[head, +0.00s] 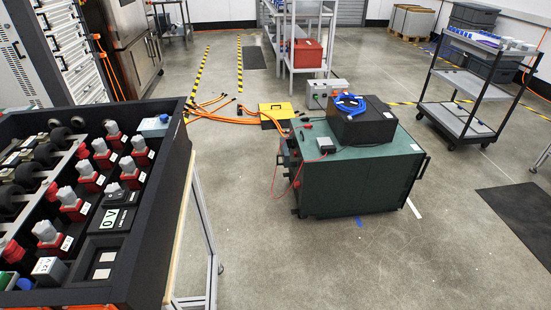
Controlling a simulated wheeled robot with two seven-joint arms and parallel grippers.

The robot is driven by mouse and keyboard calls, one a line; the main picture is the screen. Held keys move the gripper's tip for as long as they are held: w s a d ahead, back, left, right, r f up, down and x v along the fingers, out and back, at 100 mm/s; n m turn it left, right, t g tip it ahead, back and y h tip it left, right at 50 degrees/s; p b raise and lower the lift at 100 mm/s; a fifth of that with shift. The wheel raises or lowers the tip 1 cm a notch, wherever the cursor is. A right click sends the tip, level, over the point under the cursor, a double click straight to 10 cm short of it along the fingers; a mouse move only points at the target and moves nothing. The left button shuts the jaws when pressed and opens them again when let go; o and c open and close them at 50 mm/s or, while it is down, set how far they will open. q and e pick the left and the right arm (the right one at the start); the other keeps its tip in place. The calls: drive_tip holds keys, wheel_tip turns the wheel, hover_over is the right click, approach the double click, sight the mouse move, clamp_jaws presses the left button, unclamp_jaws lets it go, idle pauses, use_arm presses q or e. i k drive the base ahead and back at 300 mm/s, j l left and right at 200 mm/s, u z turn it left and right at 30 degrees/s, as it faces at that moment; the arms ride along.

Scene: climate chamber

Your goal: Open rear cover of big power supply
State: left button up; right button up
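A large green cabinet (365,180), which looks like the big power supply, stands on the floor at the middle right. A black box (372,128) with a coiled blue cable (347,103) sits on top of it. A small grey device (326,145) with thin red and black leads lies there too. Orange cables run to the cabinet's left side. Dark handles show on its right edge. I cannot tell which side is the rear cover, and no open cover is visible. Neither of my grippers is in view.
A black panel (120,250) with several red and white connectors stands close at the left on a metal frame. Orange cables (228,119) and a yellow case (276,114) lie behind the cabinet. A trolley (465,108) stands at the right. The floor in front is clear.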

sight(285, 153)
drive_tip(key=i+l+u, duration=0.35)
drive_tip(key=l, duration=0.3)
drive_tip(key=i+l+u, duration=0.15)
drive_tip(key=l, duration=0.2)
drive_tip(key=i+l+u, duration=0.15)
drive_tip(key=l, duration=0.25)
drive_tip(key=i+l+u, duration=0.2)
drive_tip(key=i, duration=0.25)
drive_tip(key=i+l+u, duration=0.15)
drive_tip(key=i, duration=0.3)
drive_tip(key=i+l+u, duration=0.2)
drive_tip(key=i+l, duration=0.15)
drive_tip(key=i+l+u, duration=0.1)
drive_tip(key=i, duration=0.65)
